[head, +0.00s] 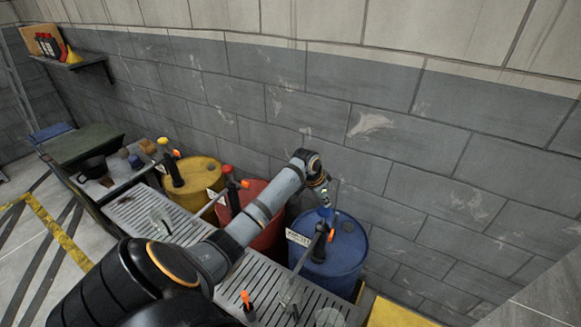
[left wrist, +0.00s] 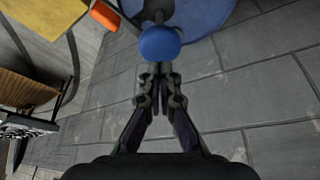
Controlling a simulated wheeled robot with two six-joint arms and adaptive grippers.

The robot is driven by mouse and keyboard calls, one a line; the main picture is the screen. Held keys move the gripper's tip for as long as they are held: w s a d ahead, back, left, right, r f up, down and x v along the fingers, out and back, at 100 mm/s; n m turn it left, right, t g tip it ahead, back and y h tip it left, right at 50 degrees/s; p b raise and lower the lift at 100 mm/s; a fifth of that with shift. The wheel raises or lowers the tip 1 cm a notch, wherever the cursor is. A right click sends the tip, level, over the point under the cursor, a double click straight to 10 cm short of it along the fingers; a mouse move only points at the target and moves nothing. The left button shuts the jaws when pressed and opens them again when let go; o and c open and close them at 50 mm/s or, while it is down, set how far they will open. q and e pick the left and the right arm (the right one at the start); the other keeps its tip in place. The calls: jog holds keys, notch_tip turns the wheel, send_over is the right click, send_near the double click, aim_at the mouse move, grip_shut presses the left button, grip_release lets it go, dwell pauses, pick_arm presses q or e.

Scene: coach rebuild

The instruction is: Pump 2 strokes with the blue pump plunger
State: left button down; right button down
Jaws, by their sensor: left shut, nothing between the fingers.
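The blue pump plunger (head: 326,213) is on the pump of the blue drum (head: 338,262), which stands against the wall. In the left wrist view its round blue knob (left wrist: 160,43) is just past my fingertips. My left gripper (head: 325,202) is shut and empty, right at the knob. It also shows in the left wrist view (left wrist: 160,70), with the fingertips together at the knob's edge. I cannot tell if they touch it. The drum top (left wrist: 205,14) is behind the knob.
A red drum (head: 262,235) and a yellow drum (head: 193,184) with pumps stand to the left, the red one partly behind my left arm. A slotted grey bench (head: 135,213) runs in front, with clear vessels on it. A wall shelf (head: 75,62) holds bottles and a yellow funnel.

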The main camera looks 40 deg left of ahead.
aim_at(321, 212)
pick_arm(q)
jog(key=shift+f, duration=0.15)
jog(key=shift+f+b, duration=0.4)
jog(key=shift+f, duration=0.5)
jog(key=shift+s+f+b, duration=0.15)
jog(key=shift+f+b, duration=0.85)
jog(key=shift+f, duration=1.65)
jog(key=shift+r, duration=0.1)
notch_tip(321, 212, up, 5)
jog(key=p, duration=0.5)
jog(key=shift+r, duration=1.1)
